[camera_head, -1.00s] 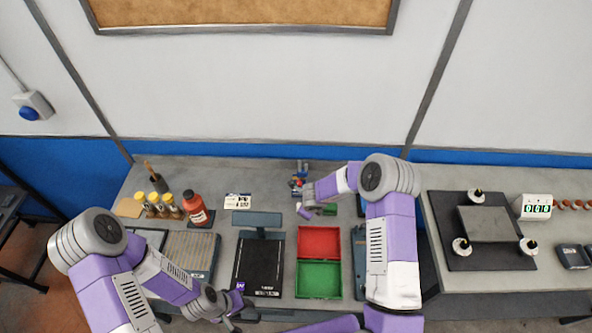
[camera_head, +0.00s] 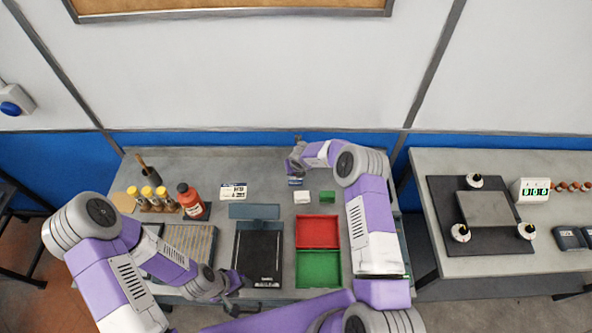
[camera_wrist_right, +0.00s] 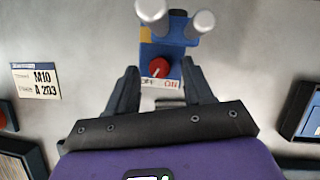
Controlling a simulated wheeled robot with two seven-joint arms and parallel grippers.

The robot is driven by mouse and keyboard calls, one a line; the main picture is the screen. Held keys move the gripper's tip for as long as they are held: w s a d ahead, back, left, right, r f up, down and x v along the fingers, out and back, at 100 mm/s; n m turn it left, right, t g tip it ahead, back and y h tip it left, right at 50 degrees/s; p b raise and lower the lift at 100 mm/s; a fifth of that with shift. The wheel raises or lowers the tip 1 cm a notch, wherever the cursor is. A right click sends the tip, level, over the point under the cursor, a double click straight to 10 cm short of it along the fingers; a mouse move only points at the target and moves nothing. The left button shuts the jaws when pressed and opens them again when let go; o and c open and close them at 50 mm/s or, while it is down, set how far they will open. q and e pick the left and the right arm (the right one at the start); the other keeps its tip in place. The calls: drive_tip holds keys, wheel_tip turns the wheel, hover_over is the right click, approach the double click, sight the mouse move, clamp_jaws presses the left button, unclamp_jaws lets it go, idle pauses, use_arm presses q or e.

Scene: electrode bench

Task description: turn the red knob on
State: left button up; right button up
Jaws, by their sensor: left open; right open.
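The red knob (camera_wrist_right: 159,68) sits on the front of a blue unit (camera_wrist_right: 168,52) with two grey-white cylinders on top. An OFF/ON label lies below the knob, with OFF on the left and ON on the right. I cannot tell clearly where the knob points. My right gripper (camera_wrist_right: 161,72) is open, with one finger on either side of the knob in the right wrist view; contact is not visible. In the head view my right gripper (camera_head: 296,162) covers most of the unit, hiding the knob. My left gripper (camera_head: 233,287) is open and empty near the bench's front edge.
A red tray (camera_head: 318,245) and a green tray (camera_head: 319,281) lie in front of the unit. A label card (camera_head: 232,191) and a red-brown bottle (camera_head: 193,207) are to the left.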

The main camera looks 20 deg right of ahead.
drive_tip(key=shift+w+f, duration=0.15)
drive_tip(key=shift+f, duration=0.15)
clamp_jaws()
drive_tip(key=shift+n, duration=0.5)
drive_tip(key=shift+d+n+y+b, duration=0.1)
drive_tip(key=shift+n+y+b, duration=0.4)
drive_tip(key=shift+n, duration=0.5)
unclamp_jaws()
